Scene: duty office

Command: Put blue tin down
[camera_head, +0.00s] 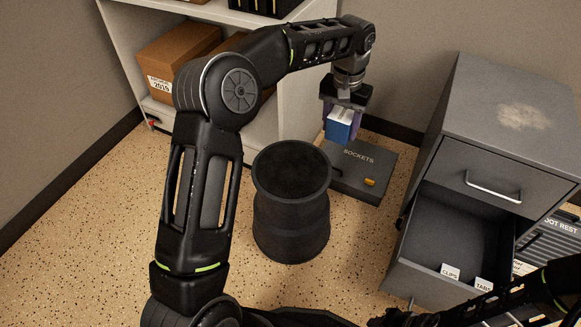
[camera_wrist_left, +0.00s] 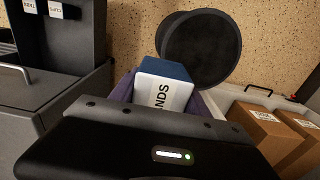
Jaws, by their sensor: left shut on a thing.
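My left gripper (camera_head: 342,112) is shut on the blue tin (camera_head: 338,131), a small blue box with a white label side. It holds the tin in the air, in front of the shelf unit and above the area of the SOCKETS case. In the left wrist view the tin (camera_wrist_left: 163,93) sits between the purplish fingers of the gripper (camera_wrist_left: 160,100), and its label ends in "NDS"; the rest is hidden. The open drawer (camera_head: 447,235) of the grey cabinet shows CLIPS and TABS labels at its front. My right gripper cannot be made out.
A black waisted drum (camera_head: 291,205) stands on the speckled floor. The dark SOCKETS case (camera_head: 345,181) lies behind it. The grey cabinet (camera_head: 515,105) has a bare top with a worn patch. Cardboard boxes (camera_head: 172,57) sit on the shelf. Floor at left is clear.

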